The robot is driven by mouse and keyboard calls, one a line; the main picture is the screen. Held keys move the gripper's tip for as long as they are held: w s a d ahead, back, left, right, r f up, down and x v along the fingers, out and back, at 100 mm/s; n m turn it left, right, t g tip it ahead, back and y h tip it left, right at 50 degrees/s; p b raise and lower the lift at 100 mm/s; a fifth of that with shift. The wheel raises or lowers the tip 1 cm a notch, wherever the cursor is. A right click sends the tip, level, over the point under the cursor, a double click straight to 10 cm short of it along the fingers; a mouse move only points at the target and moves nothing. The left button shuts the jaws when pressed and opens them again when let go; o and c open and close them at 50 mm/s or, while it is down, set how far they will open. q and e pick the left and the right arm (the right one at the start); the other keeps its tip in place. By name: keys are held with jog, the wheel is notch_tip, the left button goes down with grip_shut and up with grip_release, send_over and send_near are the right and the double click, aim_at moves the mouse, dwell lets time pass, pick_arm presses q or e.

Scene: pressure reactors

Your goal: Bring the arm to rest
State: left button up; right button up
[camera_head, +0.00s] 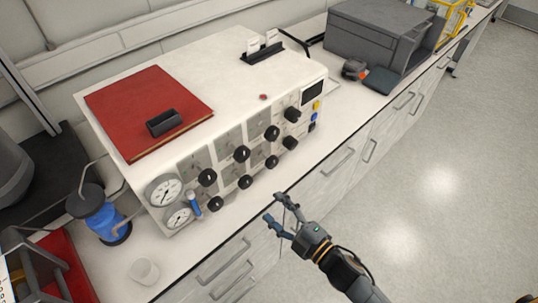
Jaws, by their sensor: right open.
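My right gripper (281,216) shows low in the middle of the head view, its arm coming in from the lower right. Its fingers are apart and nothing is between them. It appears in front of the drawer fronts, near the bench's front edge, apart from the panel of the white reactor unit (225,75). The unit has black knobs and two round gauges (164,190) on its front. My left gripper is not in view.
A red book (120,100) with a small black object (165,123) lies on the unit. A blue bottle (103,220) and a clear cup (145,271) stand at the lower left. A grey box (375,35) stands at the back right. Floor (440,180) at right is clear.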

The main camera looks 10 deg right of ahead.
jog(key=shift+f, duration=0.1)
jog(key=s+d+f+m+g+h+b, duration=0.1)
jog(key=s+d+f+m+g+h, duration=0.2)
jog(key=f, duration=0.8)
jog(key=s+d+f+m+g+h+b, duration=0.1)
jog(key=s+d+f+m+h, duration=0.25)
jog(key=f, duration=0.65)
jog(key=s+d+f+m+g+h+b, duration=0.15)
jog(key=s+d+f+m, duration=0.35)
jog(key=f, duration=0.6)
jog(key=s+d+f+m+g+h, duration=0.1)
jog(key=s+f+m+g, duration=0.1)
jog(key=s+f, duration=0.3)
jog(key=s+d+f+m+g, duration=0.1)
jog(key=s+f, duration=0.4)
jog(key=s, duration=0.6)
jog(key=s+d+f+m+g+h, duration=0.1)
jog(key=s+d+f+m+g, duration=0.1)
jog(key=s+f+g, duration=0.3)
jog(key=s+f, duration=0.1)
jog(key=s, duration=0.2)
jog(key=shift+s+d+m+h+b, duration=0.25)
jog(key=shift+d+m+h+b, duration=0.05)
jog(key=shift+d+m, duration=0.1)
